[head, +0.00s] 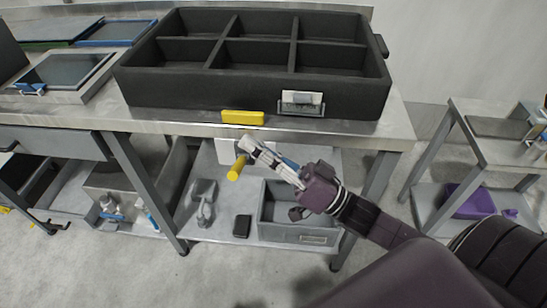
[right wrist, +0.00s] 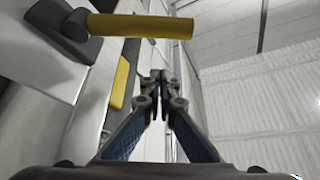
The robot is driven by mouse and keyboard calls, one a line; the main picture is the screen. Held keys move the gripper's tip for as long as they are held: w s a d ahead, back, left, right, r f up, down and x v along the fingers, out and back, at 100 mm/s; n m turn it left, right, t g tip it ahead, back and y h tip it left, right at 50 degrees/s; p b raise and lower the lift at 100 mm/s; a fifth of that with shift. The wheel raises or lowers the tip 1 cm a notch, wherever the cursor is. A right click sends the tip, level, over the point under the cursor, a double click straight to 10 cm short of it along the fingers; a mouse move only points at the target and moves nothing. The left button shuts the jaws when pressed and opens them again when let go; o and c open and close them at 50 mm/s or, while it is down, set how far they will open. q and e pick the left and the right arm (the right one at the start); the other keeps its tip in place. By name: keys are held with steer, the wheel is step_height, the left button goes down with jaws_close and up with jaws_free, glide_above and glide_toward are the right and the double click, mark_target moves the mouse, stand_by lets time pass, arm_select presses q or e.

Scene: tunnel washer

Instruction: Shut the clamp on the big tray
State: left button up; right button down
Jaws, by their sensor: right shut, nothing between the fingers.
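The big tray (head: 340,96) is black, has six open compartments and stands on the metal table. Below the table's front edge is a clamp with a yellow cylindrical handle (head: 236,168) that hangs down. In the right wrist view the handle (right wrist: 145,26) lies across the upper left, on a dark lever beside a pale plate (right wrist: 38,65). My right gripper (head: 248,146) is shut and empty, close to the handle. Its fingertips also show in the right wrist view (right wrist: 161,77), apart from the handle in the picture. My left gripper is not in view.
A yellow block (head: 243,117) and a metal label holder or latch (head: 302,103) are at the tray's front. A grey bin (head: 298,224) stands on the lower shelf. A table leg (head: 147,195) stands left. A side table (head: 500,150) is at right.

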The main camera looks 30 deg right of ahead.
mark_target(238, 167)
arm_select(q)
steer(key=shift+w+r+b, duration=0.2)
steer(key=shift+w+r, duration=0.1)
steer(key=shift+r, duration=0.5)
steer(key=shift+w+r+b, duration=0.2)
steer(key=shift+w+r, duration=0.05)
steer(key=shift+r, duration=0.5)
arm_select(e)
steer(key=shift+s+a+f, duration=0.2)
steer(key=shift+a+f, duration=0.1)
steer(key=shift+f, duration=0.3)
steer(key=shift+s+a+f, duration=0.25)
steer(key=shift+f, duration=0.35)
steer(key=shift+s+a+f, duration=0.2)
steer(key=shift+a+f, duration=0.1)
steer(key=shift+f, duration=0.3)
